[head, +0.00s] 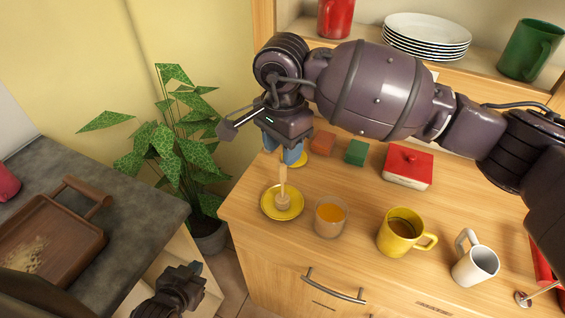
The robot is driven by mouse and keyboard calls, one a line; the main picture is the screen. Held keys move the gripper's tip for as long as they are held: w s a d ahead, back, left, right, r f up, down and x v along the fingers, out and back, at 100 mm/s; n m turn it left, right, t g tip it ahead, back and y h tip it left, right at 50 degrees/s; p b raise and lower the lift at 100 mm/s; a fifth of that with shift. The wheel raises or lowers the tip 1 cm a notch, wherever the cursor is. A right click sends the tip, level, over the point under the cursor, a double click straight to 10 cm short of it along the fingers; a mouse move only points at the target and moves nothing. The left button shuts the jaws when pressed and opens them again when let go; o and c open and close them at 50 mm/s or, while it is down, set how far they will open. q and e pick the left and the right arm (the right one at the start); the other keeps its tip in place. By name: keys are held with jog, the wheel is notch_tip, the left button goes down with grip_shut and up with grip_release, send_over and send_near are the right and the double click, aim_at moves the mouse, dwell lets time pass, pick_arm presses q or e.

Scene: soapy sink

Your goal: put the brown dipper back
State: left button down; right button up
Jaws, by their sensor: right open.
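The brown dipper (283,200) stands nearly upright on a small yellow saucer (268,212), its grooved head down and its thin handle pointing up. My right gripper (292,156) is open, pointing down right above the saucer, its blue fingertips by the top of the handle. I cannot tell whether the fingers touch the handle. A glass (331,221) with orange-yellow content stands just right of the saucer. My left gripper (193,268) is low at the bottom, left of the cabinet; its fingers are too unclear to tell their state.
A yellow mug (400,238), a white mug (475,262) and a red box (408,168) stand to the right. Orange (323,143) and green (356,152) blocks lie behind. A plant (180,150) is left of the wooden counter; a brown tray (50,235) lies on the grey counter.

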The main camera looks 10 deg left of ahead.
jog(key=shift+r, duration=2.8)
